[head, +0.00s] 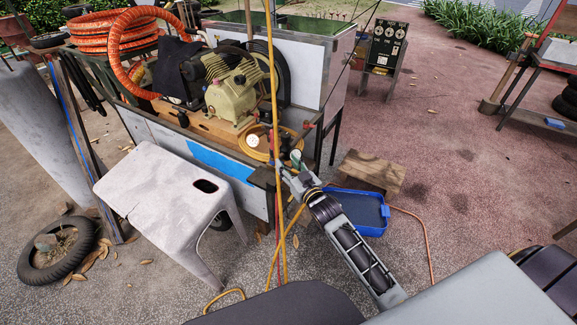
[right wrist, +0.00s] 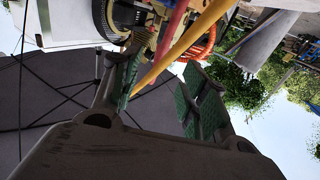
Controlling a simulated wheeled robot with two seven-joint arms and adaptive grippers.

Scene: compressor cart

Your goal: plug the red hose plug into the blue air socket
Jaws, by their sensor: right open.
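My right gripper (head: 291,171) is at the front right corner of the compressor cart, beside the hanging hoses. In the right wrist view its two green-padded fingers (right wrist: 163,75) stand apart, with nothing clamped between them. A red hose (right wrist: 172,38) and a yellow hose (right wrist: 185,48) run across that view near the left finger; whether they lie between the fingers or beyond them I cannot tell. In the head view the yellow hose (head: 273,85) hangs in front of the cart. The red plug and the blue socket are too small or hidden to make out surely. My left gripper is out of view.
The cart carries a cream compressor (head: 231,97) and a coiled orange hose (head: 100,32). A pale stool (head: 155,185) stands in front of it. A blue tray (head: 372,228) and a wooden box (head: 377,170) are on the ground right of the gripper. Open paving lies farther right.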

